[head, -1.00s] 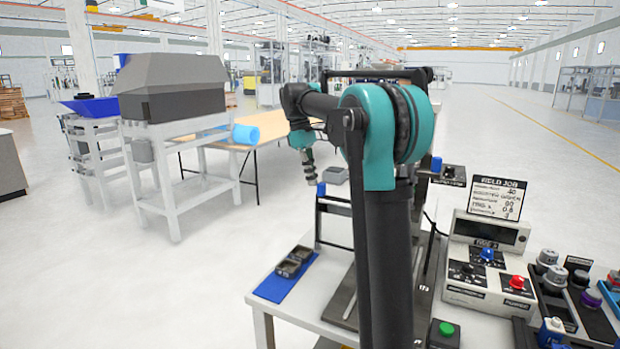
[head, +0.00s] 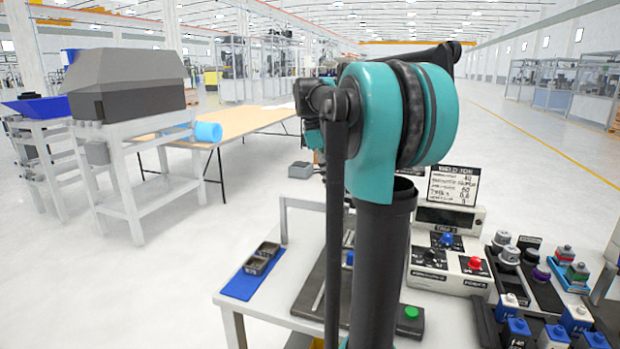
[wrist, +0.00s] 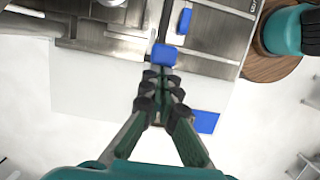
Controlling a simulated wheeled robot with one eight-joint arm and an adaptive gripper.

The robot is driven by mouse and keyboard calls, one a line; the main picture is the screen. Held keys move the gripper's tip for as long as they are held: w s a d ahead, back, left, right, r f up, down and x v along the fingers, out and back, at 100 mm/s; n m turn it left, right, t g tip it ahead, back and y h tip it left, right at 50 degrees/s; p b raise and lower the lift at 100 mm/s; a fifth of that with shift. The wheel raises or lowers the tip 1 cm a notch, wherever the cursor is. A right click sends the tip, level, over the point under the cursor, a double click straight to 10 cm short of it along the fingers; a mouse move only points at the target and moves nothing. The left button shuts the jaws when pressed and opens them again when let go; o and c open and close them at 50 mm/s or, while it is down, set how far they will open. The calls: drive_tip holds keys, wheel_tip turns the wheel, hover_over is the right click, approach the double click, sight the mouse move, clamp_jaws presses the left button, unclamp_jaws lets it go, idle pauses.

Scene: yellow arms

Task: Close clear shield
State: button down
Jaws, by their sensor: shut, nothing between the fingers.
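My gripper is hidden behind my arm there.
The white table (head: 262,308) carries a blue mat (head: 240,286) with dark parts (head: 262,258), a green button box (head: 410,318) and a control box (head: 445,270). Several coloured knobs and blocks crowd the right. Open floor lies to the left.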

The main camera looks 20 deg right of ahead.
drive_tip(key=shift+s+d, duration=0.4)
drive_tip(key=shift+d, duration=0.15)
